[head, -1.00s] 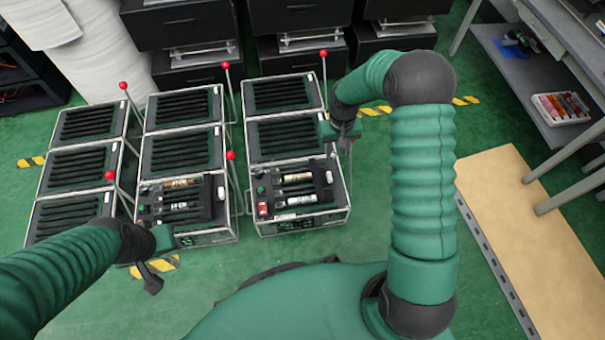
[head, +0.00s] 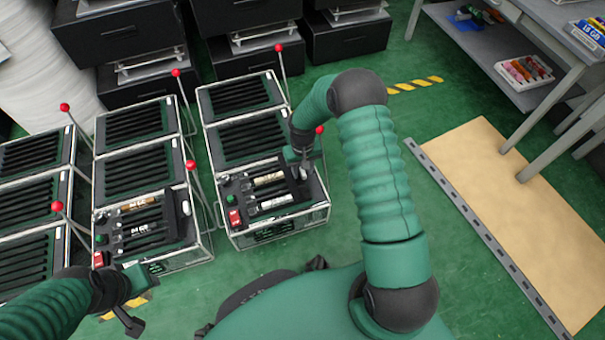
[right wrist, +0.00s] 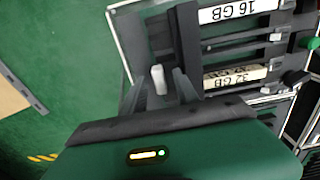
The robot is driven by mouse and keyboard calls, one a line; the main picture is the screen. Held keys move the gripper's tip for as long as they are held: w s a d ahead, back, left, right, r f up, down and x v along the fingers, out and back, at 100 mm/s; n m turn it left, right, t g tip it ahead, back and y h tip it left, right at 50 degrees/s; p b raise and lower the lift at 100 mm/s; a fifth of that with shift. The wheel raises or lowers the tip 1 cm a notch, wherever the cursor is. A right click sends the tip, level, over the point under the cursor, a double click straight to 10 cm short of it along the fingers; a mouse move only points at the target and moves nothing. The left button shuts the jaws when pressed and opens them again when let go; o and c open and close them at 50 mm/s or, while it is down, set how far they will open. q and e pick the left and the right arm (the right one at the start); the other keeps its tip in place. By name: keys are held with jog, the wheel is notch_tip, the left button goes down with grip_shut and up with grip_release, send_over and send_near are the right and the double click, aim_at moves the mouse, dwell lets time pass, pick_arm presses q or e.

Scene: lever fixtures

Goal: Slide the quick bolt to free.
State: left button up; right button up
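The near panel (head: 236,189) of the right-hand fixture carries labelled bars, a red block and a green knob. A small white upright knob, probably the quick bolt's handle, stands at its right end; it shows in the right wrist view (right wrist: 159,80). My right gripper (head: 303,172) is down at that end in the head view. In the right wrist view its two fingers (right wrist: 160,92) are apart, one on each side of the white knob; contact cannot be told. My left gripper (head: 132,318) hangs at lower left, away from this panel; its finger gap is unclear.
A similar panel (head: 101,222) stands to the left. Red-balled levers (head: 190,166) rise between the fixtures, one close behind my right gripper (head: 319,130). Black cabinets (head: 245,50) stand behind. Green floor and a tan board (head: 500,205) lie to the right.

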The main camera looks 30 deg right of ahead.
jog(key=shift+c, duration=0.2)
grip_shut()
jog(key=shift+d, duration=0.1)
dwell(1.2)
